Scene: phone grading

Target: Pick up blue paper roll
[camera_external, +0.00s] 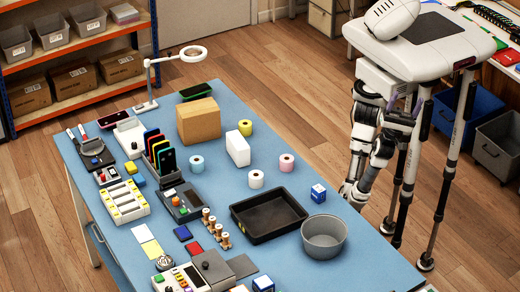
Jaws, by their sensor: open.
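The blue paper roll (196,164), pale blue with a dark core, stands upright on the blue table (230,98), left of the white block and in front of the cardboard box. My gripper (352,197) is at the table's right edge, far to the right of the blue roll and apart from it. It is open and empty; its fingers show small and dark.
A yellow roll (245,128), a white roll (256,179) and a pink roll (286,162) stand nearby. A white block (238,150), cardboard box (198,122), black tray (234,212), grey bowl (324,238) and blue cube (318,193) also occupy the table.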

